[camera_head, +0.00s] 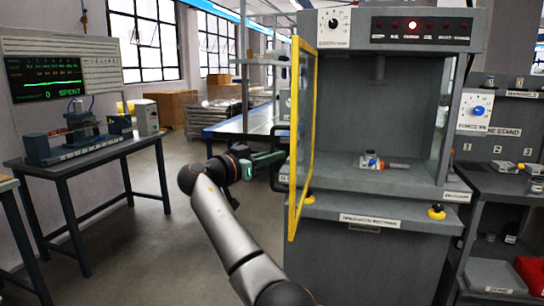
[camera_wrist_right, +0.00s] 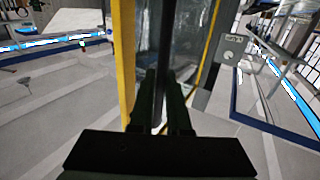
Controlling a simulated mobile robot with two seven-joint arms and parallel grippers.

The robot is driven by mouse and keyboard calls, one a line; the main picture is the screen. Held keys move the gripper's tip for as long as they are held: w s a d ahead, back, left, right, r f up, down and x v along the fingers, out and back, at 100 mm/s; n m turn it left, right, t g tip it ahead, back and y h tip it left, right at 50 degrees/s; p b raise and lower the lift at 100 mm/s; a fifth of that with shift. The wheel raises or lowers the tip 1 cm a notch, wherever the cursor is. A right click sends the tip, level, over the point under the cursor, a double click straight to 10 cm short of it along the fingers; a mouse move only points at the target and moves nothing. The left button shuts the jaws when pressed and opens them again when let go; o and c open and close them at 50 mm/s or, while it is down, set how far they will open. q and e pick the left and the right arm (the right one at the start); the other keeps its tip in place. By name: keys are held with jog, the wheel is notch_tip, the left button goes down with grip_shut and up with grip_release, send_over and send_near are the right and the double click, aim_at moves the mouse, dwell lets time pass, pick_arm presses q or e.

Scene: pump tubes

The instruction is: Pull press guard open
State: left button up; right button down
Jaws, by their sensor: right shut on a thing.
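The press guard (camera_head: 303,135) is a clear panel in a yellow frame at the left side of the grey press (camera_head: 415,125). It stands swung outward, seen nearly edge-on, and the front of the press chamber is uncovered. My right gripper (camera_head: 281,156) reaches the guard's outer left face and is shut on its dark handle (camera_head: 279,143). In the right wrist view the handle (camera_wrist_right: 163,50) runs upright between the fingers (camera_wrist_right: 160,112), with the yellow frame (camera_wrist_right: 124,60) beside it. My left gripper is not in view.
A small part with a blue piece (camera_head: 372,162) lies inside the press. A bench with a screen (camera_head: 75,150) stands at the left. A dark stand (camera_head: 500,180) adjoins the press at the right. Floor (camera_head: 150,235) at the left is clear.

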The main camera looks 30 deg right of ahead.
dwell(0.4)
jog(key=c, duration=0.9)
grip_release()
jog(key=v, duration=1.2)
jog(key=shift+a+b, duration=0.3)
